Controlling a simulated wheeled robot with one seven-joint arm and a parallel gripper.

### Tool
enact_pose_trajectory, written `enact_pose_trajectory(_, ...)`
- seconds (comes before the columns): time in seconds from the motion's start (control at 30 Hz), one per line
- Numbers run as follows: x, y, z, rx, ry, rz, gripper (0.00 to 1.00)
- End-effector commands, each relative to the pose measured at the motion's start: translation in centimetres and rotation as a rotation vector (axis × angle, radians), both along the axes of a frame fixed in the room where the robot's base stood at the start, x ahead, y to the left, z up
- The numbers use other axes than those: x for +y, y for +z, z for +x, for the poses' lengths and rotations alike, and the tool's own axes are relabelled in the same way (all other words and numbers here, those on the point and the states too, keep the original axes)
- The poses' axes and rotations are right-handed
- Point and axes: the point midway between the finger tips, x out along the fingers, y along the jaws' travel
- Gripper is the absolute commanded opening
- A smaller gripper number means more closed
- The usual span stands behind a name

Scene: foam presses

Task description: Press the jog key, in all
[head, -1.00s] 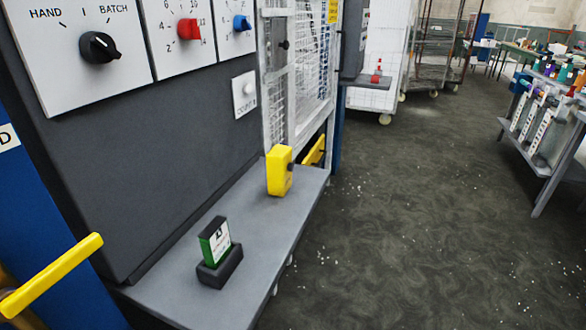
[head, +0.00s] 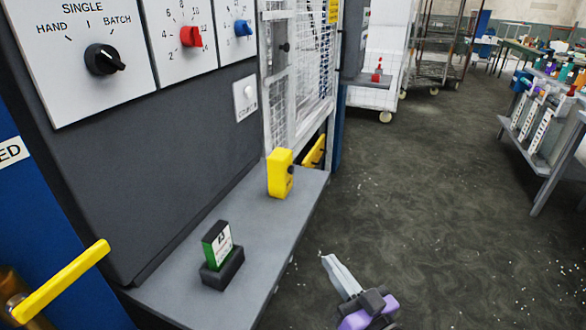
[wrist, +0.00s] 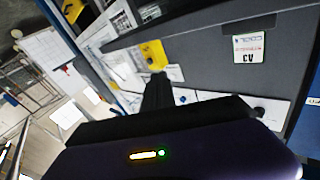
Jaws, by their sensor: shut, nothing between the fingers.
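A small pale plate (head: 245,97) with a round white button and a blurred label is on the dark press front; I cannot read whether it is the jog key. A yellow box (head: 280,174) with a dark round knob or button on its side stands upright on the grey ledge, and it also shows in the wrist view (wrist: 152,54). My gripper (head: 330,262) is shut and empty, over the floor to the right of the ledge in the head view. Its dark fingers (wrist: 158,88) point towards the yellow box in the wrist view, apart from it as far as I can see.
The grey ledge (head: 190,300) holds a green and white card in a black stand (head: 222,270). Black, red (head: 191,36) and blue dials sit on white panels above. A yellow bar (head: 62,280) juts at lower left.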

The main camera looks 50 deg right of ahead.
Motion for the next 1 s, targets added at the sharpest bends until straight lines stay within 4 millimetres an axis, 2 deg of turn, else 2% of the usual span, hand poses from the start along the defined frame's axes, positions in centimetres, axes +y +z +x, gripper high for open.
enact_pose_trajectory(0.03,-1.8,0.7,1.0,-0.027,-0.026,0.015,0.0)
enact_pose_trajectory(0.3,-10.3,3.3,5.1,-0.135,-0.116,0.129,0.0)
enact_pose_trajectory(0.6,-19.0,6.8,8.8,-0.265,-0.134,0.289,0.0)
enact_pose_trajectory(0.73,-20.8,7.0,10.3,-0.295,-0.093,0.366,0.0)
enact_pose_trajectory(0.87,-20.3,5.3,10.9,-0.275,-0.047,0.42,0.0)
enact_pose_trajectory(1.0,-19.5,5.0,11.4,-0.256,-0.014,0.418,0.0)
